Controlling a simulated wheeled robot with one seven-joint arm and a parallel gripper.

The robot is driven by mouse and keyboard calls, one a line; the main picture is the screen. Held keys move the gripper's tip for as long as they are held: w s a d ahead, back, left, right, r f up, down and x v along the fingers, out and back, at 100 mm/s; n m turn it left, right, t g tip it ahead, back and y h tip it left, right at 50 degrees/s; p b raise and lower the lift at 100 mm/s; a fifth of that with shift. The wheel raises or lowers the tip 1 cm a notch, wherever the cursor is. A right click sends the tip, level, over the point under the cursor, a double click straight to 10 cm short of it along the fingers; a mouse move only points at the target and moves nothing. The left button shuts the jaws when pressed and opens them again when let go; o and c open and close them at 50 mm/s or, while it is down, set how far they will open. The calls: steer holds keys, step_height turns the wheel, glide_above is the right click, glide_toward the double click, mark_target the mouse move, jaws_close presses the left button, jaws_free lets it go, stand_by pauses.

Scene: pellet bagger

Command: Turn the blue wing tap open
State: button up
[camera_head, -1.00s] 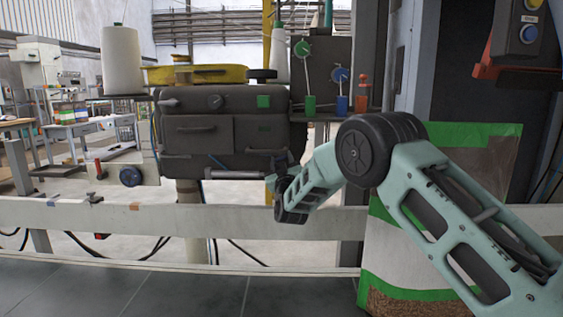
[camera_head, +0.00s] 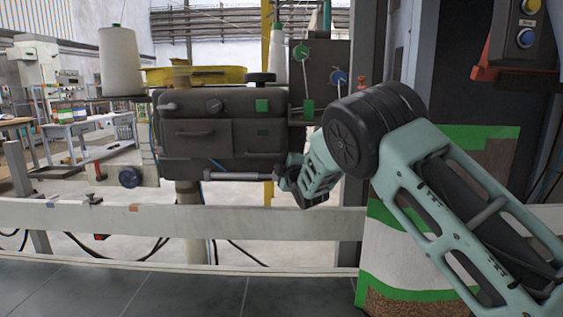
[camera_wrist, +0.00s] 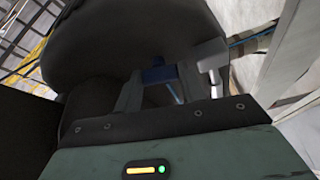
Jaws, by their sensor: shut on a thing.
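The blue wing tap (camera_wrist: 158,75) shows as a small blue piece below a large dark rounded body in the wrist view. How far the tap is turned is hard to tell here. In the head view my gripper (camera_head: 291,178) is at the lower right corner of the dark machine, at the right end of a silver horizontal cylinder (camera_head: 238,176). The tap is hidden there behind my gripper and wrist.
The dark machine body (camera_head: 225,150) is just left of my gripper. A pale rail (camera_head: 120,215) runs across below. A green and white bag (camera_head: 400,265) stands at the right, behind my arm. A blue wheel (camera_head: 338,77) sits on the upper right panel.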

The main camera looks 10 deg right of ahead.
steer(key=shift+n+g, duration=0.6)
steer(key=shift+n, duration=0.8)
steer(key=o, duration=1)
steer(key=s, duration=0.5)
steer(key=s+d, duration=0.1)
steer(key=s, duration=0.5)
steer(key=s+d, duration=0.1)
steer(key=s, duration=0.5)
steer(key=shift+s+d, duration=0.1)
steer(key=shift+s, duration=0.05)
